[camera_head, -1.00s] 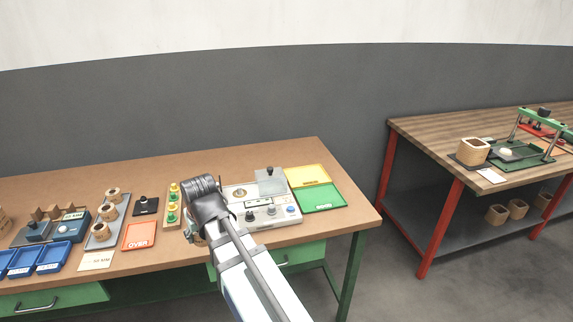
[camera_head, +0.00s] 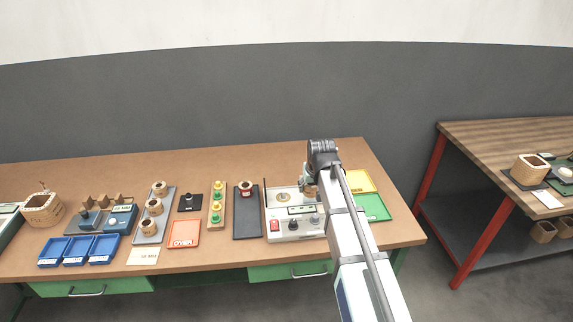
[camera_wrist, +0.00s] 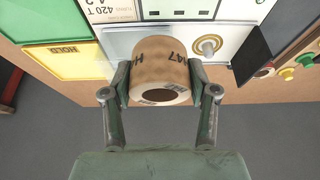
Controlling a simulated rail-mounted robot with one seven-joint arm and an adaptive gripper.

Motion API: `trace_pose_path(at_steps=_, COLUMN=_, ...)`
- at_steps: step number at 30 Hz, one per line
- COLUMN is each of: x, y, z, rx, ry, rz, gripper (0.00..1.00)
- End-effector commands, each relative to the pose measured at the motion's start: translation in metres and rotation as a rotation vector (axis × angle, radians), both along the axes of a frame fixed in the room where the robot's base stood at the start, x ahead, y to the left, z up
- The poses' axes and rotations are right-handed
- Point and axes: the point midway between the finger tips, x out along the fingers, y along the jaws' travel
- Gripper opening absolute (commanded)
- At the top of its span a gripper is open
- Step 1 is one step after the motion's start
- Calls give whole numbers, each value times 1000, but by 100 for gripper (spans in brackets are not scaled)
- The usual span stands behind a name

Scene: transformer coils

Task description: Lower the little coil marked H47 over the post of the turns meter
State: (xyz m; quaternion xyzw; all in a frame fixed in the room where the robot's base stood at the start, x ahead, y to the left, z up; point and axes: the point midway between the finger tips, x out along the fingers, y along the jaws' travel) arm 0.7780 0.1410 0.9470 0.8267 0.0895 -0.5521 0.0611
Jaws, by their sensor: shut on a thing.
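The little coil (camera_wrist: 158,66), tan with "H" and "47" on its side, sits between the two fingers of my gripper (camera_wrist: 160,82) in the wrist view. The gripper is shut on it. The turns meter (camera_head: 291,227) is a pale box with knobs and a display. Its post (camera_wrist: 208,45) stands in a brass-coloured ring, right of and above the coil in the wrist view; the ring also shows in the head view (camera_head: 283,196). The coil is apart from the post, over the meter's other side. In the head view my arm hides most of the coil.
A dark upright panel (camera_wrist: 256,54) stands beside the meter near the post. Beyond it is a dark mat (camera_head: 247,220) with a red-marked coil (camera_head: 245,187). Yellow (camera_head: 359,181) and green (camera_head: 374,207) trays lie on the other side. Several green and yellow buttons (camera_head: 217,203) stand farther left.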

Motion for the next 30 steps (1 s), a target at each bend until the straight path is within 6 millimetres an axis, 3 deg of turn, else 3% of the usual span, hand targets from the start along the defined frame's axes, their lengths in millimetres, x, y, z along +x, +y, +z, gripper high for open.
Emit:
trace_pose_path(at_steps=1, x=20, y=22, z=8, rx=-1, ry=3, rz=26, gripper=20)
trace_pose_path(at_steps=3, x=34, y=44, z=6, rx=-1, ry=3, rz=54, gripper=20)
trace_pose_path(at_steps=10, x=59, y=92, z=-3, rx=-2, ry=0, rz=110, gripper=20)
trace_pose_path(at_steps=15, x=61, y=101, z=-9, rx=-2, ry=-1, rz=120, gripper=20)
trace_pose_path(at_steps=30, x=61, y=100, z=-45, rx=-1, ry=-2, rz=119, gripper=20)
